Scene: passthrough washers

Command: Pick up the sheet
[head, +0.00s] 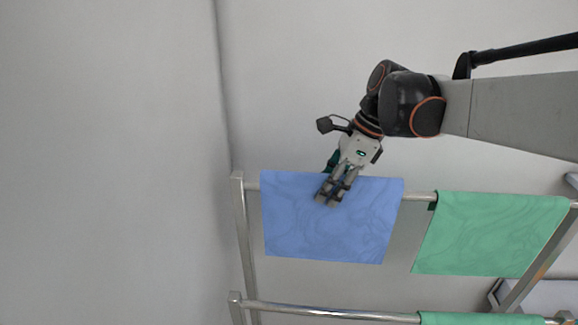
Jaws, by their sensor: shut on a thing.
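A blue sheet (325,238) hangs over the upper rail of a metal rack in the head view. My gripper (327,196) is at the upper middle of the blue sheet, in front of its face and just below the rail, shut on the blue sheet. The pinched part of the cloth is hidden behind the fingers. A green sheet (490,235) hangs on the same rail to the right, apart from my gripper.
The metal rack has a left post (244,235) and a lower rail (330,311). Another green cloth (480,319) hangs on the lower rail at the bottom right. A bare grey wall (110,160) fills the left side.

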